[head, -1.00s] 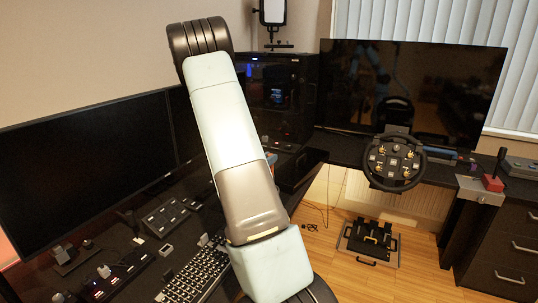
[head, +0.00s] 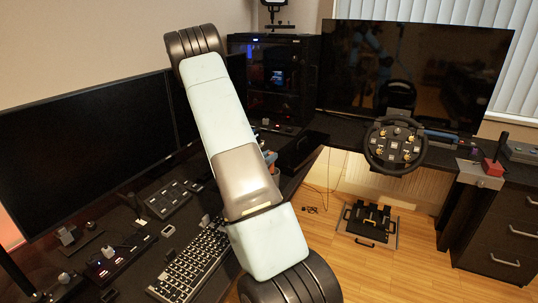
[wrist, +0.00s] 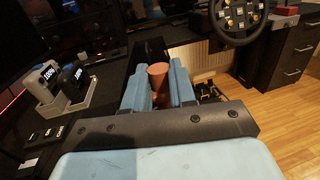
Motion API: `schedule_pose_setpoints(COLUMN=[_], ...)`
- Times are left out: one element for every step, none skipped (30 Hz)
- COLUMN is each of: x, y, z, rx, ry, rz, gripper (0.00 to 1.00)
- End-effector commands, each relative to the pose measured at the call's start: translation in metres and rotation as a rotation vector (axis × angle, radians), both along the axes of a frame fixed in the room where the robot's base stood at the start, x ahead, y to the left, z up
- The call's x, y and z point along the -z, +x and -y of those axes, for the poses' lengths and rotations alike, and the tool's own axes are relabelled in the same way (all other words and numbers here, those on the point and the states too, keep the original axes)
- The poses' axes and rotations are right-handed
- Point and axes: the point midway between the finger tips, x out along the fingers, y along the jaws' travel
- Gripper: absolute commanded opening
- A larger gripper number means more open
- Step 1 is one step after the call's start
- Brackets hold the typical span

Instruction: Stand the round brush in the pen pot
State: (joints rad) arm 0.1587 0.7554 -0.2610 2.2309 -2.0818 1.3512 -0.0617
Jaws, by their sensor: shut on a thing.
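My gripper (wrist: 158,88) has blue fingers and is shut on a reddish-brown cylinder, which I take to be the round brush (wrist: 158,78). Its rounded end shows between the fingers in the wrist view; the rest of it is hidden, and I see no bristles. In the head view my arm hides most of the gripper, and only a bit of blue (head: 270,158) shows beside the arm, above the dark desk. I cannot make out the pen pot in either view.
A keyboard (head: 190,265) and button boxes (head: 172,198) lie on the left desk before a monitor (head: 85,150). A steering wheel (head: 395,144) stands at the right, with pedals (head: 367,222) on the floor. A grey stand with small devices (wrist: 62,95) is left of my gripper.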

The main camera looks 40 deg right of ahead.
Motion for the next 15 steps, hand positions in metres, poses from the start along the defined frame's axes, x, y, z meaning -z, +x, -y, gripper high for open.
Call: schedule_pose_setpoints(x=[0.001, 0.0013, 0.0016, 0.0018, 0.0018, 0.0018, 0.0018, 0.0018, 0.0018, 0.0018, 0.0018, 0.0018, 0.0018, 0.0018, 0.0018], y=[0.0, 0.0, -0.0001, -0.0001, -0.0001, -0.0002, -0.0002, -0.0001, -0.0002, -0.0002, -0.0002, -0.0003, -0.0003, -0.0005, -0.0008], z=[0.0, 0.0001, 0.0001, 0.0002, 0.0003, 0.0003, 0.0003, 0.0004, 0.0004, 0.0005, 0.0005, 0.0006, 0.0006, 0.0009, 0.0012], rx=[0.0, 0.0, 0.0, 0.0, 0.0, 0.0, 0.001, 0.001, 0.001, 0.001, 0.001, 0.001, 0.001, 0.002, 0.002], ry=[0.0, 0.0, -0.001, -0.001, -0.001, -0.001, -0.001, -0.001, -0.001, 0.0, 0.0, 0.0, 0.0, 0.0, 0.0], rz=[0.0, 0.0, 0.0, 0.0, 0.001, 0.001, 0.001, 0.001, 0.001, 0.0, 0.0, 0.0, 0.0, 0.0, 0.0], gripper=[0.0, 0.0, 0.0, 0.0, 0.0, 0.0, 0.0, 0.0, 0.0, 0.0, 0.0, 0.29, 0.32, 0.35, 0.39])
